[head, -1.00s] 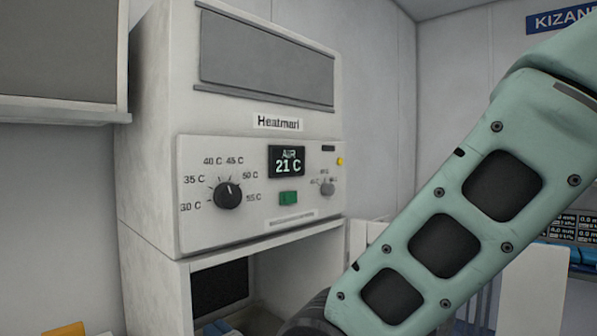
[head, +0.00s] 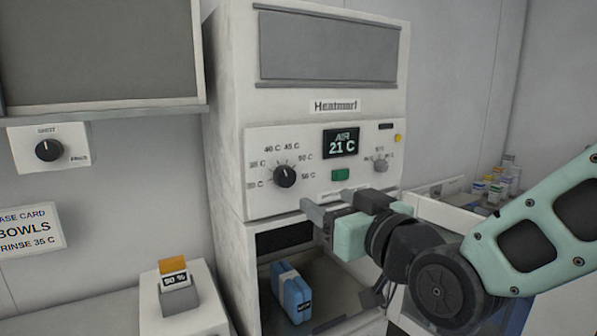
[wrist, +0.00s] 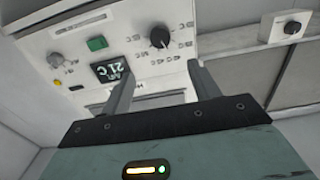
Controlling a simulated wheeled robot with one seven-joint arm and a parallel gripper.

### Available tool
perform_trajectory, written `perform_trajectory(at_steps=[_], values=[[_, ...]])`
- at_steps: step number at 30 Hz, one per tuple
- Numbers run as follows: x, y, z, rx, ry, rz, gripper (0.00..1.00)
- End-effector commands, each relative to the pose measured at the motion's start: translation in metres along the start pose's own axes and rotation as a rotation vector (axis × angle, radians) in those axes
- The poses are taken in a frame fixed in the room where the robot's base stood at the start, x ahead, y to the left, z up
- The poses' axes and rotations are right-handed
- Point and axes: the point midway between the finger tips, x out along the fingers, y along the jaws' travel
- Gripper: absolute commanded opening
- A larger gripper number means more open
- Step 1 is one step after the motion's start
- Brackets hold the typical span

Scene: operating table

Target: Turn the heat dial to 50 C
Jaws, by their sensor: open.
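The heat dial (head: 285,176) is a round black knob on the white Heatmart panel (head: 263,200). Labels run around it from 30 C to 55 C, and its white pointer line stands near upright, around 40 to 45 C. The dial also shows at the upper middle of the wrist view (wrist: 159,37), turned over. The display (head: 341,142) reads AIR 21 C. My gripper (head: 336,205) is in front of the cabinet, below and right of the dial, with its fingers spread and empty. In the wrist view both fingers (wrist: 160,72) stand apart, clear of the dial.
A green button (head: 340,174) and a small grey knob (head: 380,163) share the panel. Another black dial (head: 48,150) is on the left wall. An orange-topped card holder (head: 175,272) stands at lower left.

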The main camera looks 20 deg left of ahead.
Motion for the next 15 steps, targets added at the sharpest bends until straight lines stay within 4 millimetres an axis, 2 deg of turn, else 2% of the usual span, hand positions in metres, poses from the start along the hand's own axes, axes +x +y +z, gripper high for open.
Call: perform_trajectory(at_steps=[15], values=[[0.099,0.000,-0.004,0.003,-0.003,0.000,0.61]])
